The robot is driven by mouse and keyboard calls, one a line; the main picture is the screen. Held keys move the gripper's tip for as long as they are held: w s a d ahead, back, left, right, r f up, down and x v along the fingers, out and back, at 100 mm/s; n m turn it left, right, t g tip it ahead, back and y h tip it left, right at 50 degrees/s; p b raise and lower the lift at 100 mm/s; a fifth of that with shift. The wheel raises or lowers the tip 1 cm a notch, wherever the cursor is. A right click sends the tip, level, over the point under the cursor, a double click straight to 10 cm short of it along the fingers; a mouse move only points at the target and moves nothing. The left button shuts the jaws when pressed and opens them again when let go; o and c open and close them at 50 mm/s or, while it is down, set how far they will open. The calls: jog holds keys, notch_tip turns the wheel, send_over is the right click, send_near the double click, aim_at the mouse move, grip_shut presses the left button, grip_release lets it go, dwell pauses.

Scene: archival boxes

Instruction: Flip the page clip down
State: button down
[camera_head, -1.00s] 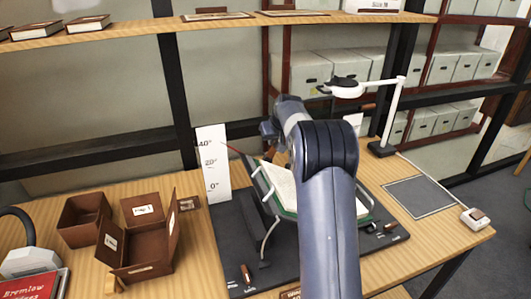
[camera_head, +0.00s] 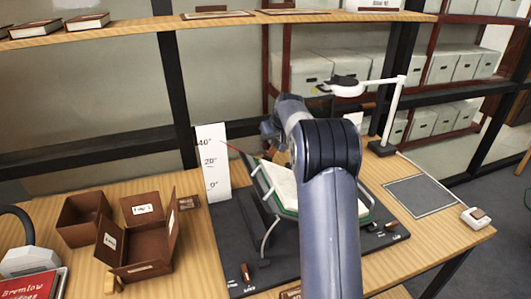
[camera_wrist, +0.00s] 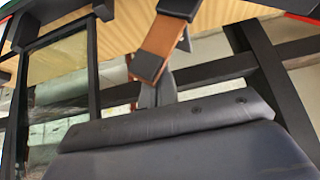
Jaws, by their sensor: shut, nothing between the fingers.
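An open book (camera_head: 283,185) lies on a tilted cradle with a green edge and pale wire supports on a dark base board (camera_head: 228,240). My gripper (camera_wrist: 157,88) is shut and empty; its narrow grey fingers show in the wrist view. A brown strip with dark ends (camera_wrist: 160,45), apparently the page clip, comes down from the top of the wrist view to just by the fingertips. I cannot tell if they touch. In the head view, my arm hides most of the gripper and the right part of the book, and the clip's angle is unclear.
A white angle scale (camera_head: 212,165) stands left of the cradle. Brown open boxes (camera_head: 140,240) are on the left of the table. A white lamp (camera_head: 392,110) stands behind on the right, near a grey mat (camera_head: 421,195). A shelf (camera_head: 120,35) crosses above.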

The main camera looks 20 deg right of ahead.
jog(key=shift+s+f+b, duration=0.25)
jog(key=shift+s+b, duration=0.8)
jog(key=shift+s, duration=0.25)
jog(key=shift+s+f+b, duration=0.2)
jog(key=shift+s+b, duration=0.8)
jog(key=shift+s, duration=0.3)
jog(key=shift+r, duration=0.15)
jog(key=w+r+p, duration=0.1)
jog(key=r+p, duration=0.2)
jog(key=w+r+p, duration=0.1)
jog(key=r+p, duration=0.2)
jog(key=p, duration=0.1)
jog(key=w+r+p, duration=0.1)
jog(key=r+p, duration=0.3)
jog(key=shift+f, duration=0.15)
jog(key=f+b, duration=0.1)
jog(key=b, duration=0.1)
jog(key=s+f+b, duration=0.1)
jog(key=f+b, duration=0.1)
jog(key=shift+f, duration=0.3)
jog(key=shift+s+f+b, duration=0.3)
jog(key=shift+f+b, duration=0.35)
jog(key=shift+b, duration=0.2)
